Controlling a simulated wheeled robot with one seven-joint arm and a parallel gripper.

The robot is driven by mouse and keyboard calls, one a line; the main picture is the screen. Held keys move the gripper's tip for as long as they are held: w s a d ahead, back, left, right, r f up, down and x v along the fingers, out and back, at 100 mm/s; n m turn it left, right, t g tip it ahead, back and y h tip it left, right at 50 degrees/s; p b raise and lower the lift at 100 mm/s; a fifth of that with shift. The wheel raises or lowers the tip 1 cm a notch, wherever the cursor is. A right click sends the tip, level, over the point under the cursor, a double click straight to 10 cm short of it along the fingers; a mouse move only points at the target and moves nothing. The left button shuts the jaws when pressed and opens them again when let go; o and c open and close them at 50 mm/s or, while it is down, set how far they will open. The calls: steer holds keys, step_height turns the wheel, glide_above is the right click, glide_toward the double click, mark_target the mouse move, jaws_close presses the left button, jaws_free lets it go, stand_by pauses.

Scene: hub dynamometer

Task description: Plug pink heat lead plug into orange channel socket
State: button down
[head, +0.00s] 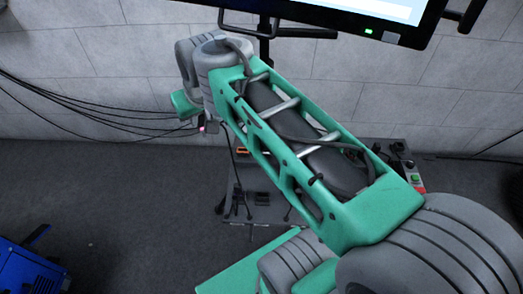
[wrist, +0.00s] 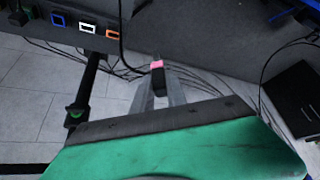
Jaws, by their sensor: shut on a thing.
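The heat lead plug has a black body and a pink band (wrist: 157,64). In the wrist view it stands between the fingers of my gripper (wrist: 158,78), which is shut on it. A black cable loops beside it. The orange channel socket (wrist: 112,34) is on a dark panel at the upper left of the wrist view, apart from the plug. In the head view, a small pink spot of the plug (head: 201,129) shows beyond my arm, and my fingers are hardly visible there. An orange patch (head: 242,151) on the dark unit shows beside my arm.
A blue socket (wrist: 58,19) and a white socket (wrist: 87,28) sit left of the orange one. A black post (wrist: 88,88) stands below the panel. Several thin cables hang along the wall. A monitor (head: 370,12) is at the top, and a blue machine (head: 30,270) at lower left.

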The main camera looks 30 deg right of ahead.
stand_by(0.4)
steer(key=w+d+f+b, duration=0.1)
steer(key=w+f+b, duration=0.1)
steer(key=f+b, duration=0.3)
steer(key=w+d+f+b, duration=0.2)
steer(key=f+b, duration=0.4)
steer(key=f, duration=0.6)
steer(key=shift+w+d+f+b, duration=0.15)
steer(key=shift+w+f+b, duration=0.15)
steer(key=shift+w+f, duration=0.1)
stand_by(0.8)
steer(key=s+d, duration=0.4)
steer(key=d, duration=0.2)
steer(key=shift+s+d, duration=0.3)
steer(key=shift+s, duration=0.1)
stand_by(0.5)
steer(key=shift+w+d+p, duration=0.3)
steer(key=shift+w+d, duration=0.25)
steer(key=shift+w, duration=0.25)
steer(key=shift+w+d+p, duration=0.25)
steer(key=shift+w+d, duration=0.3)
steer(key=shift+w, duration=0.2)
steer(key=shift+w+d+p, duration=0.3)
steer(key=shift+w+d, duration=0.25)
steer(key=shift+w, duration=0.25)
